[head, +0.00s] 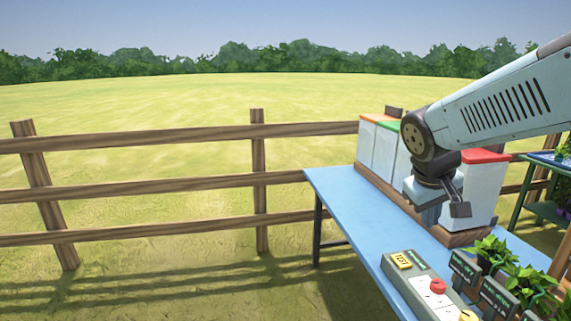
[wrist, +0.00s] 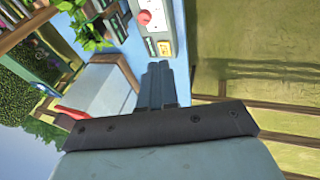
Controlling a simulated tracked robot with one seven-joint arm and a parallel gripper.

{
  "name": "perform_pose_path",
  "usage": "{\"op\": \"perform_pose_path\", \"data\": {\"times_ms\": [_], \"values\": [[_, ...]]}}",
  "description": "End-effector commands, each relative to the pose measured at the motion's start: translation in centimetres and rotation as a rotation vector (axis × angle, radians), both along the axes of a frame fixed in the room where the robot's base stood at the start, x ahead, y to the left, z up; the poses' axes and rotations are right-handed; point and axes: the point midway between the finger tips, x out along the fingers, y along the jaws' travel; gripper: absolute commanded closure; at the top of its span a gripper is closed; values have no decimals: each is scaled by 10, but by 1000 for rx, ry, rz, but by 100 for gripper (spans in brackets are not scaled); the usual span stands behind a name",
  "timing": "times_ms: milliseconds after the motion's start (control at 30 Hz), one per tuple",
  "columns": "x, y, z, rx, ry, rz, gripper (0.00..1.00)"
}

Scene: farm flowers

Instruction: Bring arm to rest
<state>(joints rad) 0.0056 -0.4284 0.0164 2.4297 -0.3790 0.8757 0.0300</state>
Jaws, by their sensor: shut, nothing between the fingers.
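My gripper (wrist: 160,84) shows in the wrist view with its two fingers together and nothing between them. In the head view, my arm reaches in from the right and its end hangs over the blue table (head: 338,200), in front of the white bins. The fingertips are hard to make out in the head view. The gripper is apart from the control box (head: 430,288), which sits nearer on the table with a red button and a yellow button.
White bins with orange, green and red (head: 486,156) lids stand in a row along the table's back. Potted plants (head: 490,250) with small dark signs (head: 464,267) stand at the front right. A wooden fence (head: 258,180) runs behind. The table's left end is clear.

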Motion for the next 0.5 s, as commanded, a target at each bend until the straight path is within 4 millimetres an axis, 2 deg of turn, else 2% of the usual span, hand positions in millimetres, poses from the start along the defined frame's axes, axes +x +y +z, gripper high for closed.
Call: {"op": "perform_pose_path", "data": {"times_ms": [300, 500], "values": [[-55, 36, 28, 235, -150, -77, 100], [-75, 50, 37, 331, -207, -96, 100]]}}
